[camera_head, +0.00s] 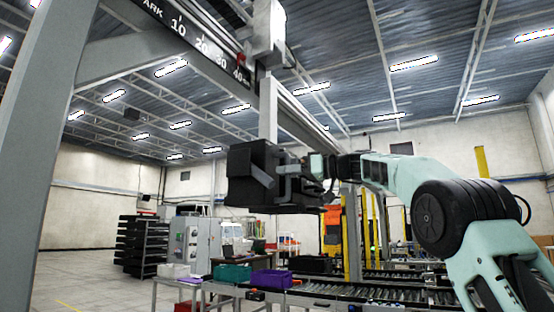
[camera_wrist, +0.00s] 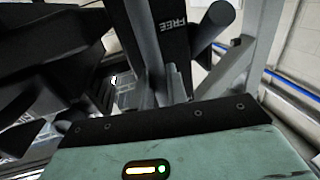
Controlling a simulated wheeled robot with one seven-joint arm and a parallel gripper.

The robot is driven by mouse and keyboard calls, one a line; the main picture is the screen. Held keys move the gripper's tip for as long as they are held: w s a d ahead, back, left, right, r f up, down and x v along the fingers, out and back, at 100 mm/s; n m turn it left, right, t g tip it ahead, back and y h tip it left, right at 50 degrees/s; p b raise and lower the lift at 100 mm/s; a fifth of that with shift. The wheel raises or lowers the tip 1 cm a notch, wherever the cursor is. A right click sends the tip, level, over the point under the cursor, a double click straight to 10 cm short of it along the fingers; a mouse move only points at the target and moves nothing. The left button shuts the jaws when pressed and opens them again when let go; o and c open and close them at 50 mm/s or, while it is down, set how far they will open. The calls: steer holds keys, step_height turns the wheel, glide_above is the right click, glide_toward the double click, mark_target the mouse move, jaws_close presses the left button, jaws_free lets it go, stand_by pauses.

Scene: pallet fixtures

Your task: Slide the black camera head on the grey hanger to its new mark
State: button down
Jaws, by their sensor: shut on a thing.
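The black camera head (camera_head: 250,172) hangs at the lower end of the grey hanger (camera_head: 268,108), in the middle of the head view. The hanger comes down from a carriage (camera_head: 266,35) on an overhead rail. A scale (camera_head: 190,38) on the rail's side reads 10, 20, 30 and 40 mm, with a red pointer (camera_head: 241,62) near 40. My gripper (camera_head: 292,178) reaches in from the right and is shut at the camera head's right side; the exact part held is hard to see. In the wrist view a dark plate marked FREE (camera_wrist: 178,28) stands between grey bars.
A large grey post (camera_head: 45,150) stands at the left. Below are a roller conveyor (camera_head: 370,293), a green bin (camera_head: 232,272) and a purple bin (camera_head: 272,279). Yellow posts (camera_head: 352,235) stand behind. The air left of the camera head is open up to the grey post.

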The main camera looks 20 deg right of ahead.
steer(key=shift+w+d+r, duration=0.1)
steer(key=shift+w+d, duration=0.25)
steer(key=shift+d, duration=0.25)
steer(key=c, duration=1.5)
jaws_free()
steer(key=b+v, duration=0.5)
steer(key=v, duration=1.2)
steer(key=shift+s+d, duration=0.1)
steer(key=shift+s, duration=0.1)
